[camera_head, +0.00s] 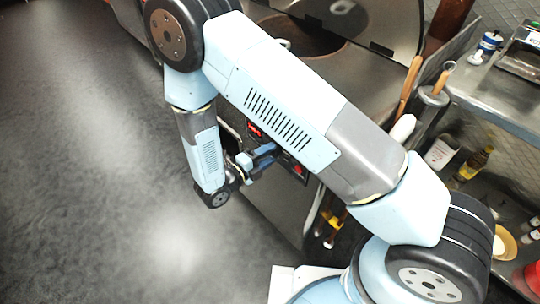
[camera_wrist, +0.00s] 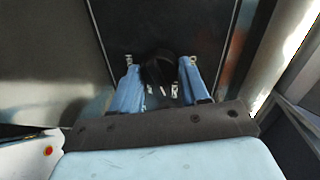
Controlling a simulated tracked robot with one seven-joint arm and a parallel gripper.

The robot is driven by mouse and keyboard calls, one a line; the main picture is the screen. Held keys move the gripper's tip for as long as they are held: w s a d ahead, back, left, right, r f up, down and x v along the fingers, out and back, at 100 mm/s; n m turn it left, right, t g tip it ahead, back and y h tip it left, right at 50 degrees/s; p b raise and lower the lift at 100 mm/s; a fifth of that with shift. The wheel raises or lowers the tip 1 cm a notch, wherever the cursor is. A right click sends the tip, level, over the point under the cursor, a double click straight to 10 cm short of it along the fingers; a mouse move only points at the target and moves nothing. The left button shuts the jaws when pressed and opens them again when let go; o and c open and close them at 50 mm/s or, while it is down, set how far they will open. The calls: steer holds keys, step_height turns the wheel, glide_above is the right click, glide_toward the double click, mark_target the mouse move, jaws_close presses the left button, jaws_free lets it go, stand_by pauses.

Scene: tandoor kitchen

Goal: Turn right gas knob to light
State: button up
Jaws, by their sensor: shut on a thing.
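A black round knob (camera_wrist: 158,70) sits on the dark front panel in the wrist view, upper middle. My gripper (camera_wrist: 158,76) has its two blue fingers on either side of this knob and is shut on it. In the head view my gripper (camera_head: 272,158) reaches the front panel of the tandoor (camera_head: 275,205), below a red-lit display (camera_head: 255,130). There the knob is hidden or too small to make out. I cannot tell the knob's turn angle or whether a flame is lit.
The tandoor's round opening (camera_head: 310,42) is on top, with a raised lid behind it. Wooden-handled tools (camera_head: 410,85) stand to the right. A steel shelf (camera_head: 500,110) with bottles below lies at the right. The grey floor at the left is clear.

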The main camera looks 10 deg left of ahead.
steer(key=shift+s+a+f+n, duration=0.1)
steer(key=shift+f+n, duration=0.1)
steer(key=shift+n, duration=0.7)
steer(key=o, duration=1.1)
steer(key=shift+c, duration=0.2)
steer(key=shift+r, duration=0.1)
steer(key=f+v, duration=0.1)
steer(key=v, duration=1.2)
steer(key=shift+s+a+r, duration=0.2)
steer(key=shift+a+r, duration=0.05)
steer(key=shift+r, duration=0.25)
